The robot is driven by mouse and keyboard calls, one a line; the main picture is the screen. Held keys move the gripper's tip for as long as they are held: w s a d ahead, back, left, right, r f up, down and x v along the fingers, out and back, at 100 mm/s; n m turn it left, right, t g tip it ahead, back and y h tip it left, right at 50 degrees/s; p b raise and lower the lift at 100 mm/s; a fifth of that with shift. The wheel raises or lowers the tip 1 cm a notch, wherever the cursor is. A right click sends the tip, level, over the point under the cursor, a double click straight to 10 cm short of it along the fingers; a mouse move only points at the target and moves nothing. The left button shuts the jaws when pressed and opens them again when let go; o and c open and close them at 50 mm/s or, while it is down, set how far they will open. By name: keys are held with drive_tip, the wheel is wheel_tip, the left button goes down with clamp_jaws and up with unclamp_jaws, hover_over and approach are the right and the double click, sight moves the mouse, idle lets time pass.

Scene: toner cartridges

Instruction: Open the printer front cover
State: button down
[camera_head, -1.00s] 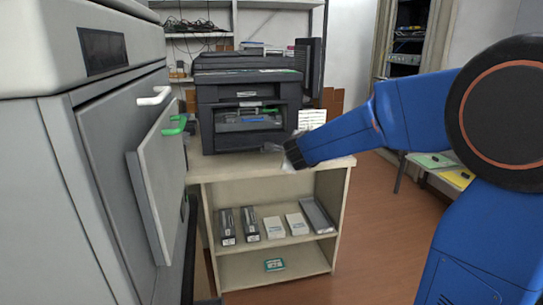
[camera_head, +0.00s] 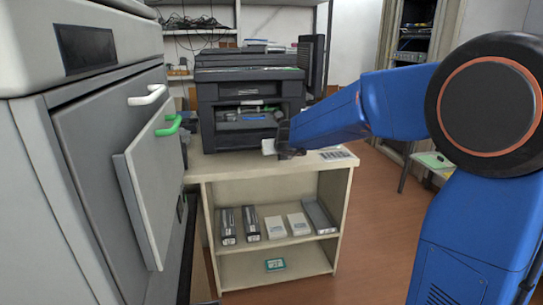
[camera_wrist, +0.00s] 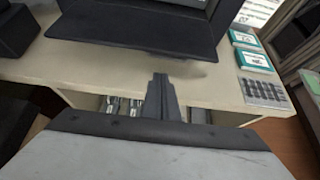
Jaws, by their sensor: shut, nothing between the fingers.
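The black printer (camera_head: 250,90) stands on top of a pale cabinet. An opening in its front shows green and blue parts inside. My gripper (camera_head: 284,150) is at the printer's lower right front, just above the cabinet top. In the wrist view, my gripper's fingers (camera_wrist: 162,88) are together and empty, pointing at a dark flat panel (camera_wrist: 140,32) on the printer's front. The panel juts out over the cabinet top, with a shadow under its edge. I cannot tell whether the fingertips touch it. My arm hides part of the printer's right side.
The cabinet (camera_head: 200,171) holds several cartridges and boxes on its shelf, with a teal box (camera_head: 275,264) below. A large grey machine (camera_head: 60,150) with a green-handled panel (camera_head: 150,190) stands close on the left. Teal-and-white boxes (camera_wrist: 250,58) lie right of the printer.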

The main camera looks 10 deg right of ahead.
sight(255, 144)
drive_tip(key=x, duration=0.9)
drive_tip(key=shift+f, duration=0.1)
drive_tip(key=shift+s+r, duration=0.25)
drive_tip(key=shift+r, duration=1)
drive_tip(key=shift+s+r, duration=0.1)
